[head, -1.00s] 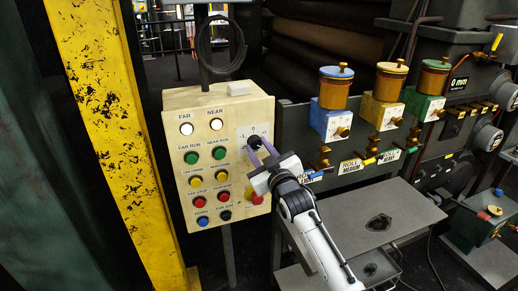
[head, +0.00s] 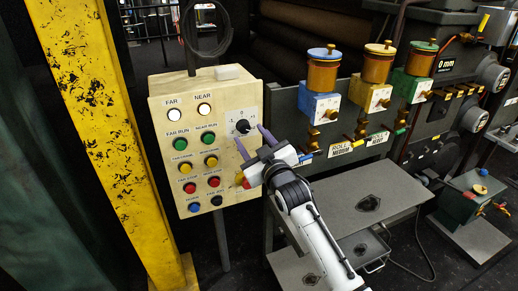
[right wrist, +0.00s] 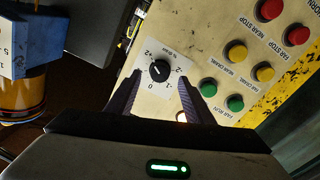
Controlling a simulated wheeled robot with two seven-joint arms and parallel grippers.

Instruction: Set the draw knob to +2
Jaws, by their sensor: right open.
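The draw knob (head: 243,126) is a small black dial on a white scale plate at the upper right of the wooden control panel (head: 232,95). The right wrist view shows the knob (right wrist: 159,70) close up, with markings including +2, 0, -1 and -2 around it. I cannot read its pointer setting with certainty. My right gripper (head: 251,135) is open and faces the panel. In the right wrist view its fingers (right wrist: 160,78) stand apart on either side of the knob, with visible space between. Contact is not visible. My left gripper is out of view.
Coloured push buttons (head: 208,138) fill the panel below and left of the knob. A yellow post (head: 90,110) stands at the left. Machinery with a blue-based canister (head: 320,102) is right of the panel. A grey plate (head: 350,190) lies below it.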

